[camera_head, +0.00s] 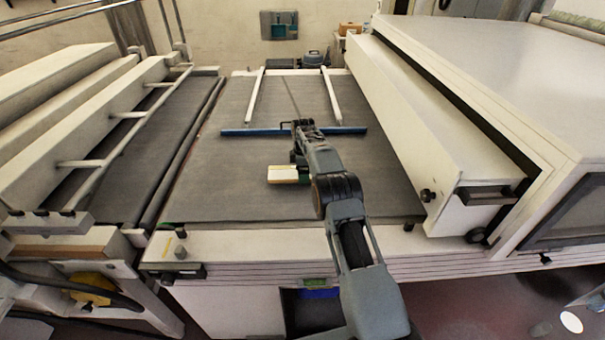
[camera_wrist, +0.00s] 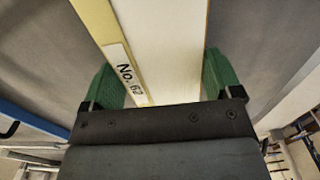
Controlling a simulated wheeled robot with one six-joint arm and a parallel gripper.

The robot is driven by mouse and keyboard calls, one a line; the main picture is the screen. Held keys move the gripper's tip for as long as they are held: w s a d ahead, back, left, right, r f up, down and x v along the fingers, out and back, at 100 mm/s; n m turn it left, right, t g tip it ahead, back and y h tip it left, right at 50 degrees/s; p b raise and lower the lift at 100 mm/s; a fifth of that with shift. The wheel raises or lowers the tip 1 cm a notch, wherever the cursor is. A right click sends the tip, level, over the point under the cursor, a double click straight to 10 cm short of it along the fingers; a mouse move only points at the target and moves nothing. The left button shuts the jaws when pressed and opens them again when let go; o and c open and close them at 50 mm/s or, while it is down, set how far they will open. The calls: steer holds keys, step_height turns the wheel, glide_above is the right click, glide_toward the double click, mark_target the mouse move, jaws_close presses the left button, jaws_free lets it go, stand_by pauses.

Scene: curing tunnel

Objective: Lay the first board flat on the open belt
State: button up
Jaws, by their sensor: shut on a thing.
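My gripper (camera_wrist: 160,80) is shut on a pale board (camera_wrist: 165,45), with one green finger on each side of it in the wrist view. The board has a cream-yellow edge strip and a white label reading "No. 62". In the head view the small pale board (camera_head: 283,174) is over the middle of the wide grey belt (camera_head: 225,195), at the end of my arm. It looks roughly level. I cannot tell whether it touches the belt or hangs just above it. My gripper hides part of it.
A blue crossbar (camera_head: 245,132) with two white rails lies across the belt beyond the board. A long cream housing (camera_head: 430,130) bounds the belt on the right. A second, narrower belt (camera_head: 140,140) with a white railing is on the left. The belt around the board is clear.

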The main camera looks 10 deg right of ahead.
steer(key=shift+f, duration=0.9)
steer(key=shift+f, duration=0.15)
steer(key=o, duration=0.8)
